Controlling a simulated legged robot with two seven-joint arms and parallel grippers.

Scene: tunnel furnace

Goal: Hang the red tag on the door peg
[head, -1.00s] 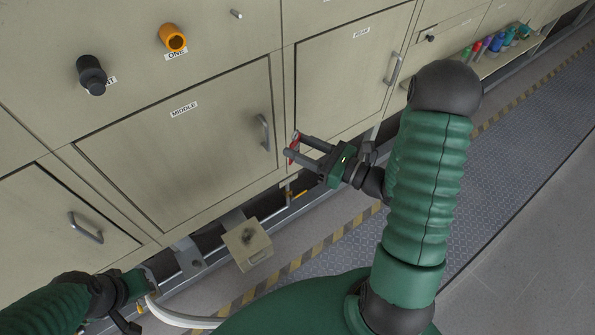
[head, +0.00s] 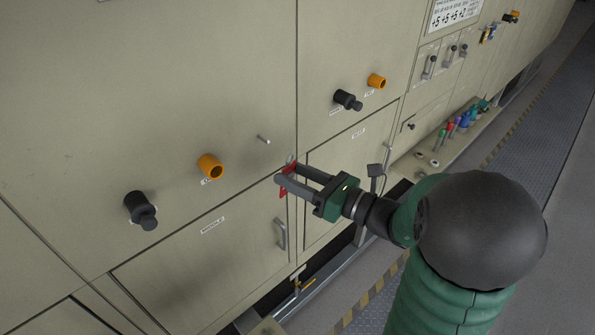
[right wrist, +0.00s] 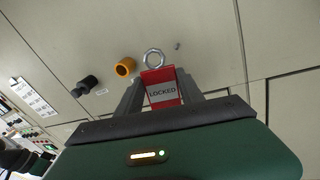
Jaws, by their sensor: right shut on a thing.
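The red tag (head: 288,170) is held in my right gripper (head: 281,173). In the right wrist view the tag (right wrist: 162,88) reads "LOCKED" and has a metal ring (right wrist: 154,58) at its top, standing clear beyond the fingertips. My right gripper (right wrist: 161,88) is shut on the tag's sides. The door peg (head: 264,139), a small metal pin, sticks out of the panel above and left of the tag in the head view. The peg (right wrist: 177,46) also shows above and right of the ring in the right wrist view. Ring and peg are apart. My left gripper is out of view.
An orange knob (head: 210,166) and a black knob (head: 140,210) stick out left of the peg. Another black knob (head: 348,100) and orange knob (head: 377,81) are at the right. Door handles (head: 280,233) project below. Coloured items (head: 462,121) stand on a ledge.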

